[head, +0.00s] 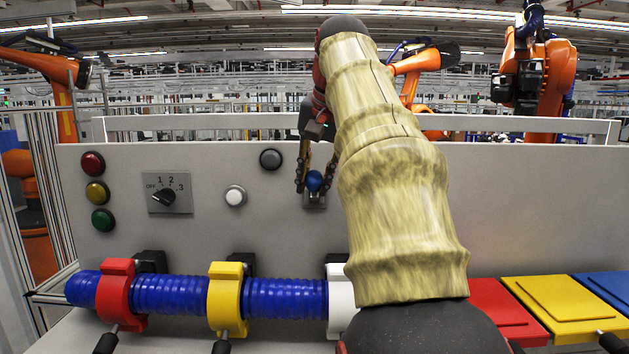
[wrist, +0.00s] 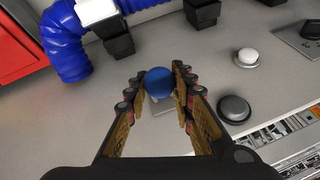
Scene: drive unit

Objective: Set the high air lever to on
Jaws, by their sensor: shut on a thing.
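The lever is a blue ball knob (head: 314,181) on a small grey plate on the upright panel, just right of the panel's middle buttons. The knob also shows in the wrist view (wrist: 160,80), with its plate behind it. My gripper (head: 315,183) is at the panel with one finger on each side of the knob, shut on it. The fingers also show in the wrist view (wrist: 157,84). No label can be read by the lever, and its stem is mostly hidden by the ball.
A black button (head: 270,159), a white button (head: 235,197) and a rotary switch (head: 164,197) are left of the lever. Below runs a blue hose (head: 285,299) in red, yellow and white clamps. Red (head: 499,311) and yellow (head: 560,303) lids lie lower right. My arm hides the panel's centre right.

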